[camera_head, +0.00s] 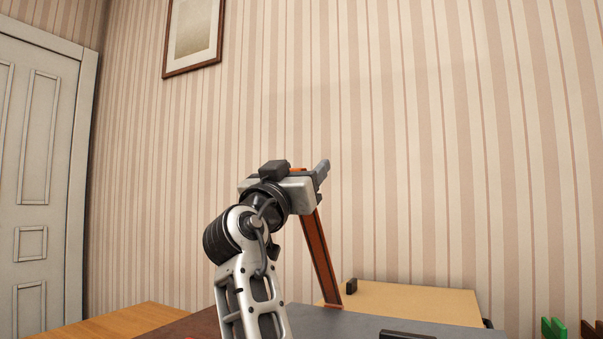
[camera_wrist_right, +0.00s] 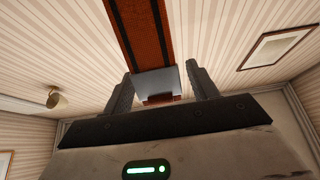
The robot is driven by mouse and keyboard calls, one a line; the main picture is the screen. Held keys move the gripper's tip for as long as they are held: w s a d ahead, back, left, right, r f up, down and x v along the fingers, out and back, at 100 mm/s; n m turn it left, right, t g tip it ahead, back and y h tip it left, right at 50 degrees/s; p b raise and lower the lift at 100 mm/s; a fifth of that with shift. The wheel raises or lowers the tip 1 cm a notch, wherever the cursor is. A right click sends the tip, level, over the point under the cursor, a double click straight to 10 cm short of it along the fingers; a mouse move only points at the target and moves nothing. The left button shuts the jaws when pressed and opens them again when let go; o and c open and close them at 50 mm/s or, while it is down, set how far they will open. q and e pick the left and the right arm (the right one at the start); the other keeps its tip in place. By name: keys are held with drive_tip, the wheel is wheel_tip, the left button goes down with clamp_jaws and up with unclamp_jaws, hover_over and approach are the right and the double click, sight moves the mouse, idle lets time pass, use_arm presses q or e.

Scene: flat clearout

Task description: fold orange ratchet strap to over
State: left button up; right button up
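The orange ratchet strap (camera_head: 318,258) is a flat orange-brown band with dark edges. In the head view it slants from my right gripper (camera_head: 322,172) down to the grey surface. My right gripper is raised well above that surface, with a bit of orange showing at its top. In the right wrist view the strap (camera_wrist_right: 146,35) runs from the top edge to between the two fingers (camera_wrist_right: 160,88). The fingers stand about a strap's width apart, at its sides, and hold it up. A pale grey patch crosses the band there. My left gripper is not in view.
A grey surface (camera_head: 370,322) lies below, with a tan board or box (camera_head: 415,300) behind it and a small black object (camera_head: 351,286) there. A wooden surface (camera_head: 110,325) is at left. Green (camera_head: 552,328) and brown items stand at far right. The air around the gripper is clear.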

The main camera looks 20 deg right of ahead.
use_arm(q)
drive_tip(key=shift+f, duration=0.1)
use_arm(e)
drive_tip(key=shift+f, duration=0.15)
drive_tip(key=shift+s+a+f+b, duration=0.2)
drive_tip(key=shift+a+b, duration=0.05)
drive_tip(key=shift+b, duration=0.1)
use_arm(q)
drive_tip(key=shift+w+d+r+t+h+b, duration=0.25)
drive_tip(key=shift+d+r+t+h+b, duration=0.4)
drive_tip(key=shift+b, duration=1.35)
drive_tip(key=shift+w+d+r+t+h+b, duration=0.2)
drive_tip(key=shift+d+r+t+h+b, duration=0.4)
drive_tip(key=shift+b, duration=1.4)
use_arm(e)
drive_tip(key=v, duration=1.5)
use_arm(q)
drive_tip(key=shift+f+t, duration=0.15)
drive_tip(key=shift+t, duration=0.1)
